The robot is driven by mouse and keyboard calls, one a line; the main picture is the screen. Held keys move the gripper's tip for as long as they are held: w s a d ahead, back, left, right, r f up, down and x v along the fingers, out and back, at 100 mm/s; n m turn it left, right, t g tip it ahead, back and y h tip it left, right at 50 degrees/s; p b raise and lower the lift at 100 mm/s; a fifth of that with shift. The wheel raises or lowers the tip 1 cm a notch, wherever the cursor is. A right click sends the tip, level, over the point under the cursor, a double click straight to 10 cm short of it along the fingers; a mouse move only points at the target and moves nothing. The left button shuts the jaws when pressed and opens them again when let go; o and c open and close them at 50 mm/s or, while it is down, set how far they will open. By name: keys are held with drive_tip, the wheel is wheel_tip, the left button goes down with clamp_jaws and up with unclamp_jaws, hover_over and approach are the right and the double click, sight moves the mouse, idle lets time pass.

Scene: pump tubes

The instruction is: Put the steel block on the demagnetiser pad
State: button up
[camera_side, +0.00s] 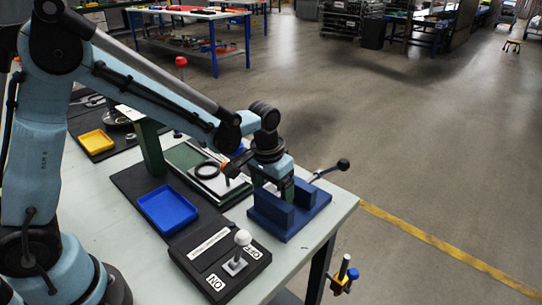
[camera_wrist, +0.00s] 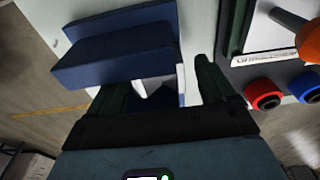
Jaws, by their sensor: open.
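My gripper (camera_side: 276,186) points down at the blue vise-like fixture (camera_side: 290,214) near the table's right corner. In the wrist view my gripper (camera_wrist: 163,80) has its two dark green fingers apart, with the fixture (camera_wrist: 120,52) just beyond them. A small pale grey patch (camera_wrist: 152,86) shows between the fingers; I cannot tell whether it is the steel block. The block is not clearly visible in the side view. A black box (camera_side: 225,262) with ON and OFF labels and a white-knobbed lever stands in front. I cannot tell which surface is the demagnetiser pad.
A blue tray (camera_side: 168,209) and a yellow tray (camera_side: 96,142) lie left of my gripper. A black-knobbed lever (camera_side: 343,165) sticks out past the fixture. Red (camera_wrist: 263,94) and blue (camera_wrist: 304,88) knobs show in the wrist view.

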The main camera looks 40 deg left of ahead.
drive_tip(key=shift+f, duration=0.3)
drive_tip(key=shift+c, duration=0.3)
drive_tip(key=c, duration=1.2)
drive_tip(key=o, duration=0.8)
drive_tip(key=shift+c, duration=0.2)
drive_tip(key=c, duration=0.7)
drive_tip(key=shift+o, duration=0.2)
drive_tip(key=shift+r, duration=0.1)
drive_tip(key=shift+r, duration=3.4)
